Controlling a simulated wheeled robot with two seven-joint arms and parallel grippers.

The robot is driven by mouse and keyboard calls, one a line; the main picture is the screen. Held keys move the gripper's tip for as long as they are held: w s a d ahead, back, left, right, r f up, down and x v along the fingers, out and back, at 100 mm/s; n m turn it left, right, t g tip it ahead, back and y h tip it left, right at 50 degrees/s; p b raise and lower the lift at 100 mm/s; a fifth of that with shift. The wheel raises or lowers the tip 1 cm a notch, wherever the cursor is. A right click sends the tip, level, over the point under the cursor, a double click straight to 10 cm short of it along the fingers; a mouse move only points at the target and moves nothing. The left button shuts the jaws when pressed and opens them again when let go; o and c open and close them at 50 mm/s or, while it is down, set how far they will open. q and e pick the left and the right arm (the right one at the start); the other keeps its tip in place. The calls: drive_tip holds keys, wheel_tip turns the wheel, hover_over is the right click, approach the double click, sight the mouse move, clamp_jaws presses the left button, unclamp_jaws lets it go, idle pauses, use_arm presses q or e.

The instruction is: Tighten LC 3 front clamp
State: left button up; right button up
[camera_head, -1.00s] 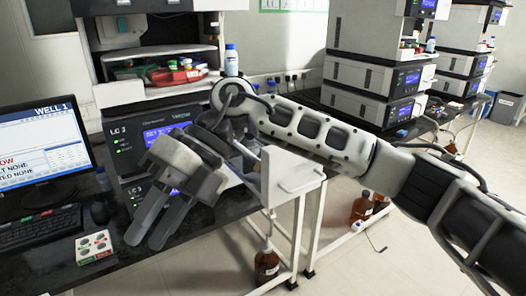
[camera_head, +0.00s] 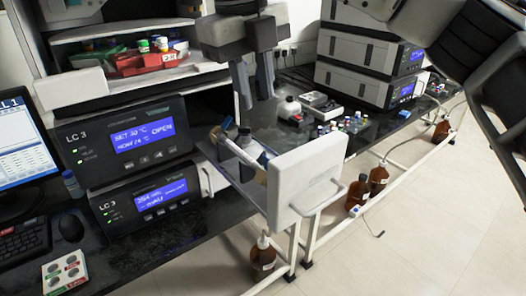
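The LC 3 stack (camera_head: 82,138) stands at the left. Its upper display (camera_head: 142,137) reads OPEN. Its drawer is pulled out, with a white front panel (camera_head: 306,172) and a grey handle (camera_head: 318,203). A pale tube-shaped part with blue (camera_head: 250,150) and dark holders (camera_head: 226,146) show inside it. I cannot tell which part is the front clamp or how tight it is. My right gripper (camera_head: 257,100) hangs above the drawer, fingers down, with an empty gap between them. My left gripper is out of view.
Red and green trays (camera_head: 150,62) with vials sit on the shelf above LC 3. A monitor (camera_head: 20,155), keyboard (camera_head: 24,240) and button box (camera_head: 65,271) are at the left. More stacks (camera_head: 368,68) and small bottles stand at the back right.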

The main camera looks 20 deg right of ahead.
sight(266, 157)
drive_tip(key=f, duration=0.4)
drive_tip(key=d+f, duration=0.1)
drive_tip(key=f, duration=0.4)
drive_tip(key=d+f, duration=0.1)
drive_tip(key=f, duration=0.3)
drive_tip(key=shift+w+f, duration=0.25)
drive_tip(key=shift+w, duration=0.05)
clamp_jaws()
